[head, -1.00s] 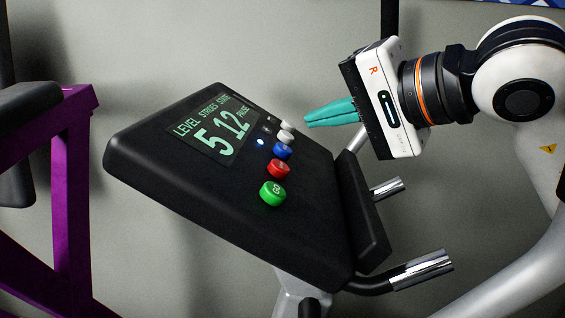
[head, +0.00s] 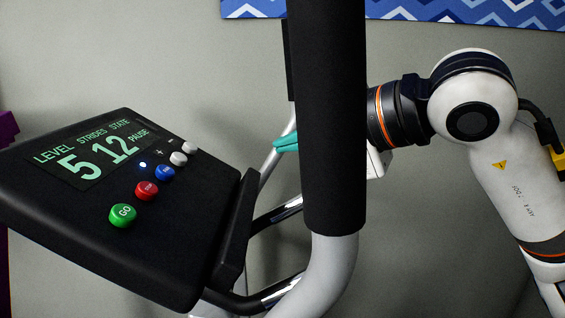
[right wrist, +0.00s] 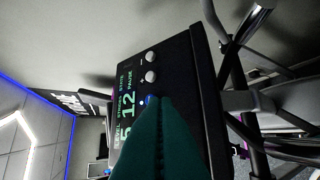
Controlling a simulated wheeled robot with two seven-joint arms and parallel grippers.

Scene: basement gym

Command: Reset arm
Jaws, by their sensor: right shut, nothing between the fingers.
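My right gripper (head: 286,143) comes in from the right in the head view. Its teal fingers are together with nothing between them, and they point left toward the console. A black padded upright handle hides most of the gripper body. The black console (head: 190,222) stands at the left, its screen (head: 97,152) reading level 5, strides 12, state pause. The green GO button (head: 123,215), red button (head: 147,190), blue button (head: 165,172) and two white buttons (head: 184,152) line its right side. In the right wrist view the shut fingers (right wrist: 160,105) overlap the console face. My left gripper is not in view.
The padded handle (head: 333,110) on its light grey bar stands between the camera and my right gripper. Chrome and black bars (head: 278,210) reach out from the console's right side. A blue zigzag panel (head: 440,12) hangs on the grey wall.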

